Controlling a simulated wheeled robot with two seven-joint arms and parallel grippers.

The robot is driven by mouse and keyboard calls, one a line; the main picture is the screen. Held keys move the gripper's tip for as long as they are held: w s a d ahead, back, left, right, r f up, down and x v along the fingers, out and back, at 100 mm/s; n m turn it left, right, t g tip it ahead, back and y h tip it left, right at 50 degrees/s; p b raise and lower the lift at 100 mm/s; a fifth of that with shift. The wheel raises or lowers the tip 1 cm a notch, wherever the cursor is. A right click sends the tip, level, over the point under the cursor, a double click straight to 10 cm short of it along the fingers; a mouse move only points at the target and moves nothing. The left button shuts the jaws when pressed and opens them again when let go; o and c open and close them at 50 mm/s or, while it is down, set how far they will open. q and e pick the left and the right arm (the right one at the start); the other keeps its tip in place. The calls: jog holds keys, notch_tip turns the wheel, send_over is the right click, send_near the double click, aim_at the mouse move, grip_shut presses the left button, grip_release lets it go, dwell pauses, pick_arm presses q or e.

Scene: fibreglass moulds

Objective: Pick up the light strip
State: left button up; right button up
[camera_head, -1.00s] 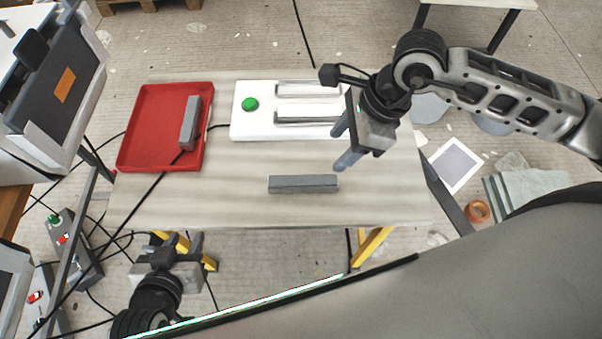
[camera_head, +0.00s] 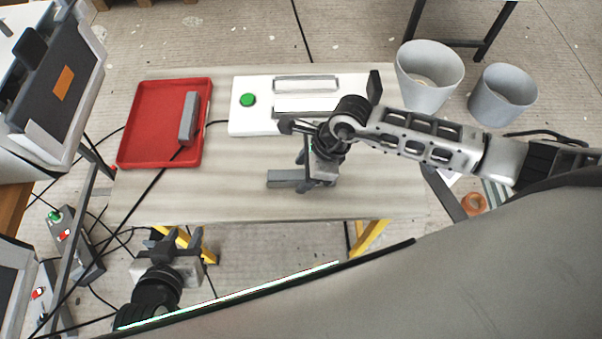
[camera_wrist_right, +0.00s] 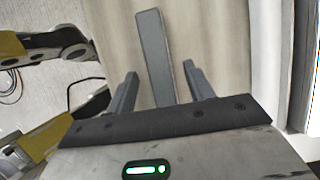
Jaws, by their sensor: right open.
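A grey bar-shaped strip (camera_head: 286,179) lies on the pale table near its front edge; its right part is hidden by my right gripper. My right gripper (camera_head: 302,172) is open over the strip. In the right wrist view the strip (camera_wrist_right: 155,55) runs lengthwise between the two parted fingers (camera_wrist_right: 162,82), with a gap on each side. A second grey strip (camera_head: 188,118) lies in the red tray (camera_head: 135,152). My left gripper (camera_head: 174,238) is open and empty, in front of the table at lower left.
A white fixture (camera_head: 238,123) with a green button (camera_head: 248,100) and two long slots stands at the back of the table. A black cable crosses the tray and table. Two grey buckets (camera_head: 428,88) (camera_head: 503,95) stand on the floor at right. The table's front middle-left is clear.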

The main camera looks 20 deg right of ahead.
jog(key=c, duration=1.1)
